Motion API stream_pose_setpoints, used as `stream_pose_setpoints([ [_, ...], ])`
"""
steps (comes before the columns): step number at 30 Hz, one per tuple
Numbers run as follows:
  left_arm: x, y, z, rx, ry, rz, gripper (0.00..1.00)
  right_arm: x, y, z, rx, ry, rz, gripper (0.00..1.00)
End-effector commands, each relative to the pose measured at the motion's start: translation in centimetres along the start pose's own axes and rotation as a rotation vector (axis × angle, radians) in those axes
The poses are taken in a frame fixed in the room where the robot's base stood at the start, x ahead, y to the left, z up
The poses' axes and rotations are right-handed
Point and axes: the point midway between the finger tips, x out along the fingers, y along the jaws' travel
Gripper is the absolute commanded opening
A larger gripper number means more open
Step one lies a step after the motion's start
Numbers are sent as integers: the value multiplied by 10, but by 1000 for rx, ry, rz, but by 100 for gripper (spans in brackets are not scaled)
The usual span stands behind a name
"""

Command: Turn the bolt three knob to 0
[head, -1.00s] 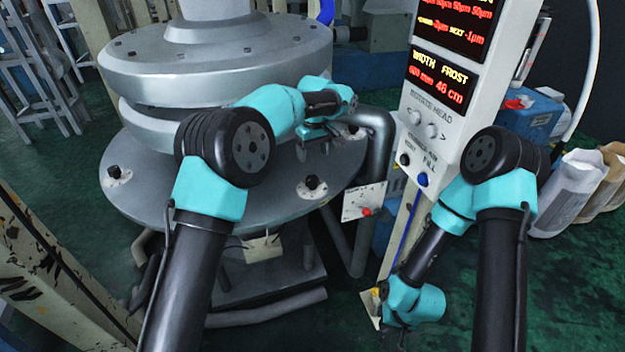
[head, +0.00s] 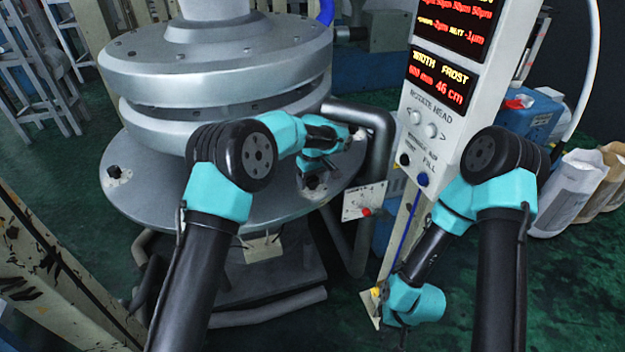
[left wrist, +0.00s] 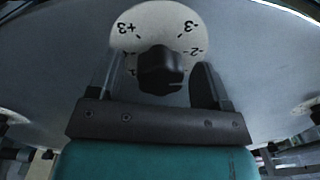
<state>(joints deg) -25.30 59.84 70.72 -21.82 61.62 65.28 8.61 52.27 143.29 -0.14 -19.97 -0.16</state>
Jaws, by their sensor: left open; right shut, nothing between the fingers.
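A black knob (head: 313,182) sits on a pale dial plate at the near right of the round grey base flange. The left wrist view shows this knob (left wrist: 160,70) on its white dial (left wrist: 160,22), with +3, -3 and -2 readable and other marks partly covered. I cannot tell where the knob points, and no bolt number is readable. My left gripper (head: 312,186) is at this knob; in the left wrist view its open fingers (left wrist: 158,82) stand either side of it, with no clear contact. My right arm hangs at the lower right; its fingers are not discernible.
Other black knobs sit on the flange at the left (head: 115,172) and the right rear (head: 357,133). A control column (head: 440,110) with red displays stands at the right. A small panel with a red button (head: 366,212) is close to the left gripper's right.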

Motion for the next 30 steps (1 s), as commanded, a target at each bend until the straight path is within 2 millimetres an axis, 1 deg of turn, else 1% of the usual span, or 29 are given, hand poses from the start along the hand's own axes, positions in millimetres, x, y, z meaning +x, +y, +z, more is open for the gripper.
stream_pose_setpoints([
  [2,0,0,0,0,0,0,70,0,0,0,0,0,0,0],
  [15,0,0,0,0,0,0,28,0,0,0,0,0,0,0],
  [17,0,0,0,0,0,0,23,0,0,0,0,0,0,0],
  [25,-1,0,0,19,1,0,23,0,0,0,0,0,0,0],
  [30,-1,0,0,69,2,0,23,0,0,0,0,0,0,0],
])
